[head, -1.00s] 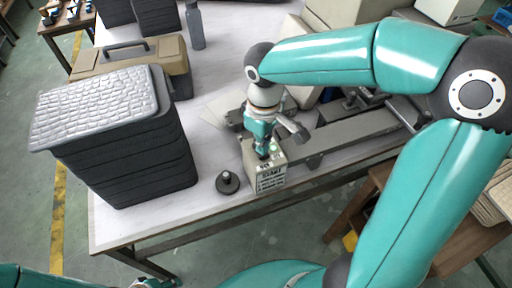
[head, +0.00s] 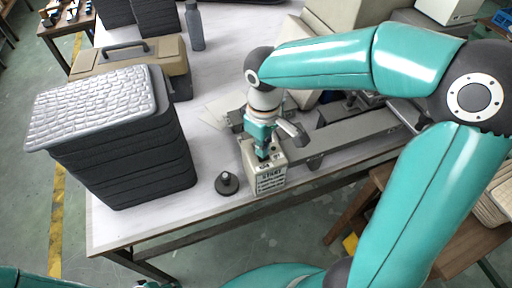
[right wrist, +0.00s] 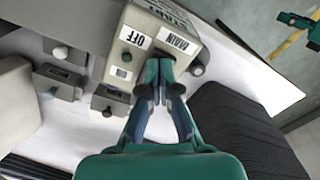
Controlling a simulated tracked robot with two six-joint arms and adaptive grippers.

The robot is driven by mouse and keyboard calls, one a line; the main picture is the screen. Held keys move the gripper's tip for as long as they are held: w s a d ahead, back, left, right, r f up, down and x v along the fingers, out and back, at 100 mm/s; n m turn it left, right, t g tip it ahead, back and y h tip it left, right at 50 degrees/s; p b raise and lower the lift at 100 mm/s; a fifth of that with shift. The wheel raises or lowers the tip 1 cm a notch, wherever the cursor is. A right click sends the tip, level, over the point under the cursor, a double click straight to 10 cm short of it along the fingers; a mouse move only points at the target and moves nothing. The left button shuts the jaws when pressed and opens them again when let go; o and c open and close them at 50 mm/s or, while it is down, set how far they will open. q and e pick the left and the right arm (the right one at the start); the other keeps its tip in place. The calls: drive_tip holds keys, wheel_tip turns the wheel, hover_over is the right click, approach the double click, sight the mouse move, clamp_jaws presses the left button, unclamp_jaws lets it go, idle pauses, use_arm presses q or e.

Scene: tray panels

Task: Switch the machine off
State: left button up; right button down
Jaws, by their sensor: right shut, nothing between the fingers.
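The machine's beige control box (head: 270,182) stands at the table's front edge, with a START label on its front. My right gripper (head: 264,155) is over the top of the box, pointing down. In the wrist view its fingertips (right wrist: 158,66) are shut and empty, close below the MAIN label. They hide what lies under them; I cannot tell whether they touch it.
A grey rail (head: 345,138) runs right from the box.

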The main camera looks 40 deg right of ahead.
drive_tip(key=shift+r+p, duration=2.85)
drive_tip(key=shift+r, duration=0.6)
